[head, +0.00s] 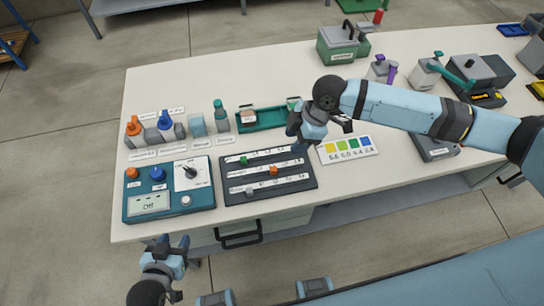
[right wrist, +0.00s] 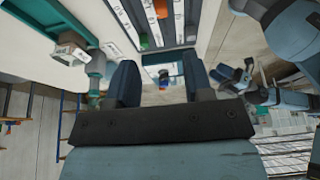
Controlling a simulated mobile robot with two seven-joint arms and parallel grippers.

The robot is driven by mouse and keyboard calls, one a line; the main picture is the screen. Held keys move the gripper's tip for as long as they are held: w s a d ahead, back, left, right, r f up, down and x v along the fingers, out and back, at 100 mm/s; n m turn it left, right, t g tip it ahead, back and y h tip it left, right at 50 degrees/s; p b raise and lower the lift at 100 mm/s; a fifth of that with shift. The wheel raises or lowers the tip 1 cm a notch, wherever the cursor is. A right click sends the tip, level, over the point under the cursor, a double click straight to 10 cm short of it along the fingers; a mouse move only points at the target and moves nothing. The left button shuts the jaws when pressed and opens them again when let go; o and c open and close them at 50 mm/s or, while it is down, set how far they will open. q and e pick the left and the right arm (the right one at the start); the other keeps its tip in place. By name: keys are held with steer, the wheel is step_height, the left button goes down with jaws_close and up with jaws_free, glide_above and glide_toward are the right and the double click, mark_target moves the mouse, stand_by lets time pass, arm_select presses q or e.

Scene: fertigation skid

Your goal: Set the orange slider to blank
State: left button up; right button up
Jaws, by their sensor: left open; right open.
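The dark slider panel (head: 268,193) lies on the bench with three white label strips and a knob on each track. The orange slider (head: 273,171) is on the middle track, around mid-length; it also shows at the top of the right wrist view (right wrist: 161,10). The green slider (head: 243,160) is on the far track and a grey slider on the near one. The strip labels are too small to read. My right gripper (head: 298,146) is open and empty above the panel's far right corner, apart from the orange slider. My left gripper (head: 168,250) is open and empty in front of the bench.
A teal control box (head: 170,202) with knobs and a display stands left of the panel. A colour card (head: 347,149) lies to the right. A green tray (head: 262,118) and small bottles (head: 220,116) stand behind. The bench's front edge runs just before the panel.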

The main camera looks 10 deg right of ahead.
mark_target(275, 168)
steer(key=x, duration=1.3)
steer(key=shift+s+a+f+p, duration=0.1)
steer(key=shift+f+p, duration=0.15)
steer(key=shift+p, duration=0.1)
